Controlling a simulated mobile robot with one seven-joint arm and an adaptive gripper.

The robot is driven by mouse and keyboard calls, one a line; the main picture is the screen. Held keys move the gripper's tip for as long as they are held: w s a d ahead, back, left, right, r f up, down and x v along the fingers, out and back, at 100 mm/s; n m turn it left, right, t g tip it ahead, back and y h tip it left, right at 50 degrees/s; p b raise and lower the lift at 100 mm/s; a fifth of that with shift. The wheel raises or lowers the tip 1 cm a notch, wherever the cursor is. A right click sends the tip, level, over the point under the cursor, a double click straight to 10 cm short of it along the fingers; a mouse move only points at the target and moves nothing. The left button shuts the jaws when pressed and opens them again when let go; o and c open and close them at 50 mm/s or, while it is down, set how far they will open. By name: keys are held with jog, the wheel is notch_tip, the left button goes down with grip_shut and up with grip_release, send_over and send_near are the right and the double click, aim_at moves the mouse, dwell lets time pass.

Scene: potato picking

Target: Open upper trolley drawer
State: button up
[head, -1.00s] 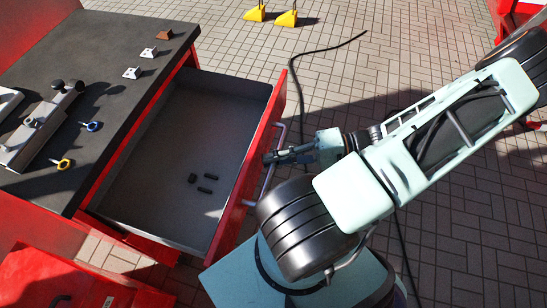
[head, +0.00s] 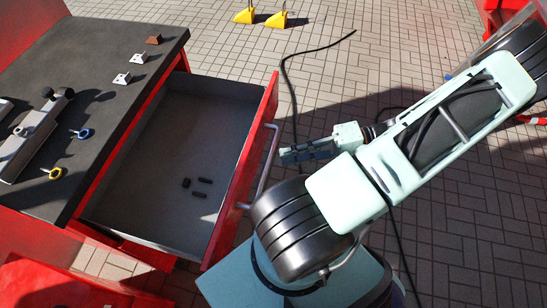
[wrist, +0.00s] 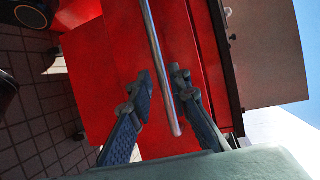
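The upper trolley drawer (head: 165,160) is pulled out far to the right of the trolley, its grey inside exposed. Its red front (head: 243,165) carries a metal bar handle (head: 265,165). My gripper (head: 283,157) is just right of the handle and apart from it in the head view. In the wrist view my gripper (wrist: 161,76) has its two fingers spread, with the handle bar (wrist: 158,55) showing between and beyond them. The gripper is open and empty.
Three small dark pieces (head: 198,186) lie in the drawer. The dark trolley top (head: 95,65) holds a clamp-like tool (head: 35,138), eye bolts and small blocks. A black cable (head: 290,95) crosses the paving. Two yellow objects (head: 276,20) stand farther back.

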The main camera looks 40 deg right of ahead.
jog(key=v, duration=0.5)
jog(key=shift+s+d+r, duration=0.15)
jog(key=shift+s+d, duration=0.05)
jog(key=shift+d, duration=0.05)
jog(key=shift+d, duration=0.1)
dwell(0.3)
